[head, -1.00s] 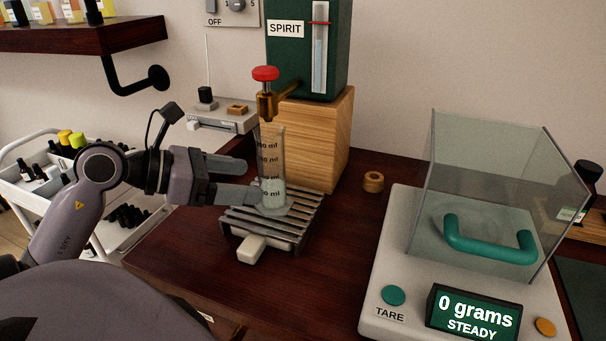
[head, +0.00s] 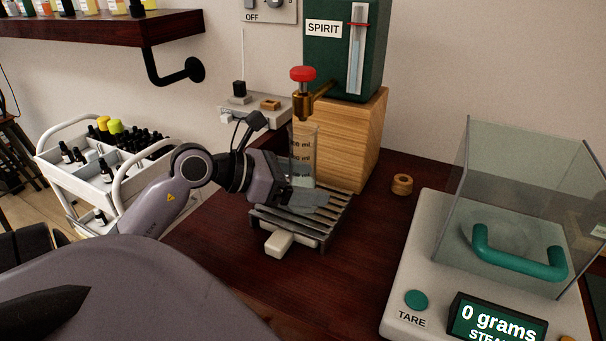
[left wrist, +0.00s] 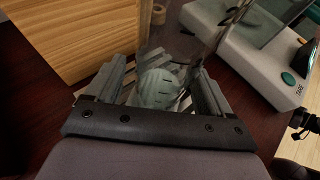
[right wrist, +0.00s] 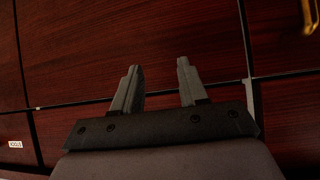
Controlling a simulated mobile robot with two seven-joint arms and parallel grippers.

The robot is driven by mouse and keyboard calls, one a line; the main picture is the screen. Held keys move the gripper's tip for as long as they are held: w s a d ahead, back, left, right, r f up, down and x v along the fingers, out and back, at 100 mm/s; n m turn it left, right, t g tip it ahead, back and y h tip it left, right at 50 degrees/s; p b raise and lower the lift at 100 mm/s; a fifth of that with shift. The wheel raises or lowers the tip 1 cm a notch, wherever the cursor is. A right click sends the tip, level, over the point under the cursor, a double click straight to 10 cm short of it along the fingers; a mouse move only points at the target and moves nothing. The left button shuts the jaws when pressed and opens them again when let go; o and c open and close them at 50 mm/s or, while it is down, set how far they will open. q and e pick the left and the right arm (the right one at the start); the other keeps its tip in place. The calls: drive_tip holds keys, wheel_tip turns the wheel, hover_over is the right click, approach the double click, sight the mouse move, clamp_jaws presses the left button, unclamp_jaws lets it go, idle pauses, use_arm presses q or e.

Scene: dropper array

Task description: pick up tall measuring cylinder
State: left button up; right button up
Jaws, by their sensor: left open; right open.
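The tall measuring cylinder (head: 304,150) is clear glass with black ml marks and pale liquid low inside. It stands upright on the slatted grey rack (head: 320,225), under the brass tap with the red knob (head: 302,75). My left gripper (head: 310,198) is open around the lower part of the cylinder, hiding its base in the head view. In the left wrist view the pale cylinder (left wrist: 158,88) lies between the two open fingers (left wrist: 160,92). My right gripper (right wrist: 155,85) is open and empty before dark red wood panels.
A wooden block (head: 365,135) under the green SPIRIT tank (head: 332,65) stands right behind the cylinder. A scale (head: 440,215) with a glass hood is at the right. A white bottle trolley (head: 85,180) is at the left. The tabletop (head: 370,255) between rack and scale is clear.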

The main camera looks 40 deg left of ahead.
use_arm(q)
drive_tip(key=c, duration=1.4)
drive_tip(key=shift+r, duration=0.15)
